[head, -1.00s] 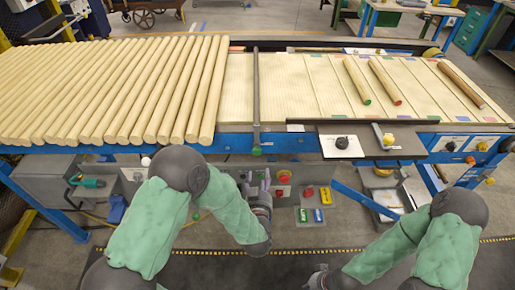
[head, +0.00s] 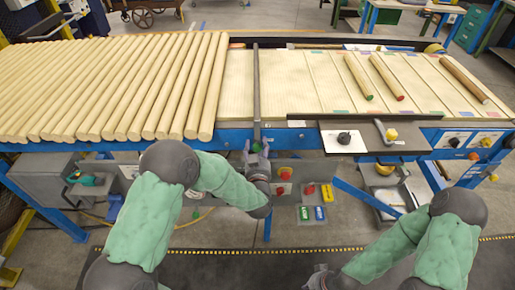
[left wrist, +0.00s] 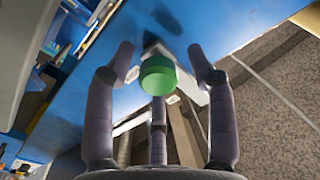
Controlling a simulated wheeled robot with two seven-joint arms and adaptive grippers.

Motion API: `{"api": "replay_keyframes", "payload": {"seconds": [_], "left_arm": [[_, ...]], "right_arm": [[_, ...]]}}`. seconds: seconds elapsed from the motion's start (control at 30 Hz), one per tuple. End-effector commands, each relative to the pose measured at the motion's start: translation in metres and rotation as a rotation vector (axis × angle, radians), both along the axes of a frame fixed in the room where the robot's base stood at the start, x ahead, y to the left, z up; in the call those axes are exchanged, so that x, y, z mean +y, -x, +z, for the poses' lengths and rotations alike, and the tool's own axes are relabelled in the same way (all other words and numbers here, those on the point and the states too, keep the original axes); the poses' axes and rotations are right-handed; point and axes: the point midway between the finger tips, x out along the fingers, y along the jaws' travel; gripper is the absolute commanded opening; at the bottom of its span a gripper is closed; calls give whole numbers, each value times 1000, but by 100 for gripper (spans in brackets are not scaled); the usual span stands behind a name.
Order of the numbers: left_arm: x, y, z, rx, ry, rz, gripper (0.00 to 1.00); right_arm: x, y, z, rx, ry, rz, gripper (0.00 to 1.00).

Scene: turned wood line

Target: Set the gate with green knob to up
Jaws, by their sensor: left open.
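In the left wrist view the knob sits between the spread fingers of my left gripper (left wrist: 160,70), with gaps on both sides. In the head view my left gripper (head: 257,152) is at the knob and partly covers it. My left gripper is open. My right gripper (head: 318,278) is low at the bottom, away from the table; its fingers are too small to read.
Round wood rods (head: 120,85) cover the bed left of the gate. Several loose rods (head: 385,78) lie on the slotted bed to the right. A dark shelf (head: 375,140) with knobs juts out front right. Buttons and a red-knob box (head: 284,174) sit below the rail.

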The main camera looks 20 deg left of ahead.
Motion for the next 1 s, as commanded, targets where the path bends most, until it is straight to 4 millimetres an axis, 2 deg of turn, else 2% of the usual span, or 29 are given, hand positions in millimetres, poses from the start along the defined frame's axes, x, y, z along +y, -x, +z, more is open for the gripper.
{"api": "replay_keyframes", "payload": {"seconds": [0.33,0.37,0.53,0.57,0.77,0.87,1.0], "left_arm": [[1,-4,0,0,0,-1,56],[1,-4,0,0,0,-1,50],[1,-4,0,0,0,0,2],[1,-4,0,0,0,0,0],[2,-4,4,-3,0,1,0],[2,-4,13,-5,1,2,0],[2,-5,35,-8,1,3,0]], "right_arm": [[0,0,-1,0,0,0,0],[0,0,-1,0,0,0,0],[0,0,-1,0,0,0,0],[0,0,-1,0,0,0,0],[0,0,1,0,0,0,0],[0,0,6,0,0,0,0],[0,0,20,0,0,0,0]]}}
